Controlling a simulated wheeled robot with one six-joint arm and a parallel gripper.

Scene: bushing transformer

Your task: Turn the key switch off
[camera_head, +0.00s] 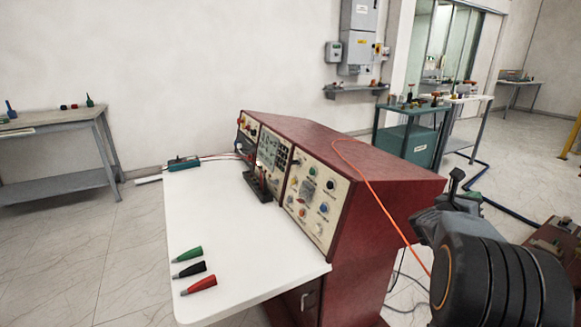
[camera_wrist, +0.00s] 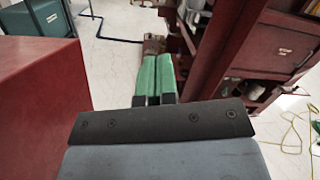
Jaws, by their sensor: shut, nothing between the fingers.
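A red console (camera_head: 380,185) stands at the centre of the head view, with a sloped front of control panels. Its nearest panel (camera_head: 311,197) carries several small knobs and buttons. I cannot tell which of them is the key switch; they are too small. My gripper (camera_wrist: 156,60) shows in the wrist view with its two green fingers together, shut and empty. It is pointed down past a red surface toward the floor, away from the panel. In the head view my dark arm is at the lower right, beside the console's right end.
A white tabletop (camera_head: 215,240) juts out from the console, with a green, a black and a red connector (camera_head: 199,285) on it. A grey bench (camera_head: 60,150) stands at the left. A red cabinet (camera_wrist: 240,60) is at the right of the wrist view. An orange cable (camera_head: 375,190) crosses the console.

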